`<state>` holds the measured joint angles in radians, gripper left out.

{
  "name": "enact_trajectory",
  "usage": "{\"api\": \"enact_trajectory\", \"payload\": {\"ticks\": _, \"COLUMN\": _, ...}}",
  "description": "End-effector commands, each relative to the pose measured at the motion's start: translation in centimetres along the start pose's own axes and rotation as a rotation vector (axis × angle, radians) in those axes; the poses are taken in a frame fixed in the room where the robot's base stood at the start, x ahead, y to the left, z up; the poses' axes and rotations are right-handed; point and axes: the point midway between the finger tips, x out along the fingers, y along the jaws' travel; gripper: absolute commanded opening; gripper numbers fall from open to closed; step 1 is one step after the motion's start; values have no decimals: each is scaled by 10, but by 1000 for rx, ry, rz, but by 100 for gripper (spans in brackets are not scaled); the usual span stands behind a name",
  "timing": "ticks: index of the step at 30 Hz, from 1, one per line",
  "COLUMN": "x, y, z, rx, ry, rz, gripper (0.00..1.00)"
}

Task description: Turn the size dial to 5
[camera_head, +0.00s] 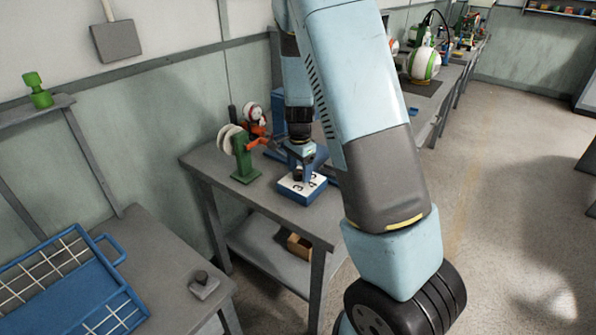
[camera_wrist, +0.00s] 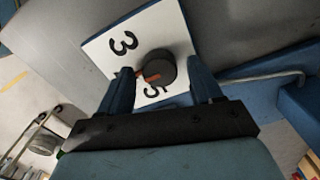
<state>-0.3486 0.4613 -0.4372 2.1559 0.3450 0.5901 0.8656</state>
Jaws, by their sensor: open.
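The size dial is a dark round knob (camera_wrist: 160,66) with an orange-red pointer mark on a white plate (camera_wrist: 108,38). The plate shows a black 3 and a black 5 in the wrist view; another part of it is hidden behind a finger. The pointer faces left in that view, between the 3 and the 5. My gripper (camera_wrist: 163,72) is open, with its blue fingers on either side of the knob; I cannot tell whether they touch it. In the head view the white plate (camera_head: 296,189) sits on a blue box, and my gripper is above it.
The dial's box stands on a grey bench (camera_head: 240,195). A green stand (camera_head: 244,160) with pale discs is just left of it. A blue wire-grid tray (camera_head: 70,285) lies on the nearer bench. Floor to the right is open.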

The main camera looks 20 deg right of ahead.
Motion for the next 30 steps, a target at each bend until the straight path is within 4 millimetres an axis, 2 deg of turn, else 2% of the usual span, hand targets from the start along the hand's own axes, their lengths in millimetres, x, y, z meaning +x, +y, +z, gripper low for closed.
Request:
{"api": "enact_trajectory", "payload": {"ticks": 11, "x": 5, "y": 0, "z": 0, "rx": 1, "ry": 0, "rz": 0, "gripper": 65}}
{"api": "enact_trajectory", "payload": {"ticks": 27, "x": 4, "y": 1, "z": -1, "rx": 2, "ry": -1, "rz": 1, "gripper": 13}}
{"api": "enact_trajectory", "payload": {"ticks": 28, "x": 4, "y": 1, "z": -1, "rx": 2, "ry": -1, "rz": 1, "gripper": 10}}
{"api": "enact_trajectory", "payload": {"ticks": 29, "x": 4, "y": -3, "z": 8, "rx": -3, "ry": -1, "rz": 1, "gripper": 9}}
{"api": "enact_trajectory", "payload": {"ticks": 30, "x": 4, "y": -1, "z": 4, "rx": -1, "ry": -1, "rz": 1, "gripper": 9}}
